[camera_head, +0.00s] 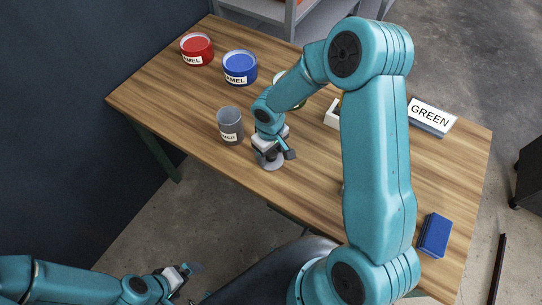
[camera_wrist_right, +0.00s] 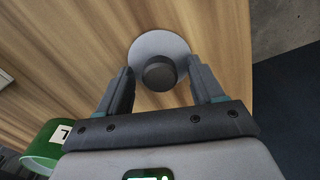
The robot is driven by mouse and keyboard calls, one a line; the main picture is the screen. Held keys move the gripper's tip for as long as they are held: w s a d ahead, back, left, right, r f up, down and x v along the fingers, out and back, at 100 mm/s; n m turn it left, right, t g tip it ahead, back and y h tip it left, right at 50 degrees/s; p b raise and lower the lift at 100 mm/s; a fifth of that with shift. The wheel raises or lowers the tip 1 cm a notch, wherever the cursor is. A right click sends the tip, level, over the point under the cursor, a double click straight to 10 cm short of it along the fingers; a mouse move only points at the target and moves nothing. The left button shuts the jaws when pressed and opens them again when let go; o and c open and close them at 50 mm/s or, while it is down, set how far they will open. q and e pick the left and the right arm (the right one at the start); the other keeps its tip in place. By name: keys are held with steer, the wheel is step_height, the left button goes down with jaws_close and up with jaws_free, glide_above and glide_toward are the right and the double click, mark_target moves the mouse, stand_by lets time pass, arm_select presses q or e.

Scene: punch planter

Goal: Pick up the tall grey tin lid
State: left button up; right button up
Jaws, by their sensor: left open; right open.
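The grey tin lid, a pale disc (camera_wrist_right: 146,48) with a dark round knob (camera_wrist_right: 159,72), lies on the wooden table in the right wrist view. In the head view the lid (camera_head: 271,162) is partly hidden under my right gripper (camera_head: 272,153). That gripper (camera_wrist_right: 160,80) is open, with one finger on each side of the knob; I cannot tell whether they touch it. My left gripper (camera_head: 188,271) is open and empty, off the table at the bottom left.
A red tin (camera_head: 197,50) and a blue tin (camera_head: 240,68) stand at the back left. A green tin (camera_wrist_right: 45,146) shows in the wrist view. A GREEN sign (camera_head: 431,116) and a blue block (camera_head: 435,235) are on the right. My right arm hides the middle.

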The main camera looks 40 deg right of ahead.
steer(key=shift+f, duration=0.2)
steer(key=shift+s+r, duration=0.1)
steer(key=c, duration=0.9)
steer(key=shift+c, duration=1.1)
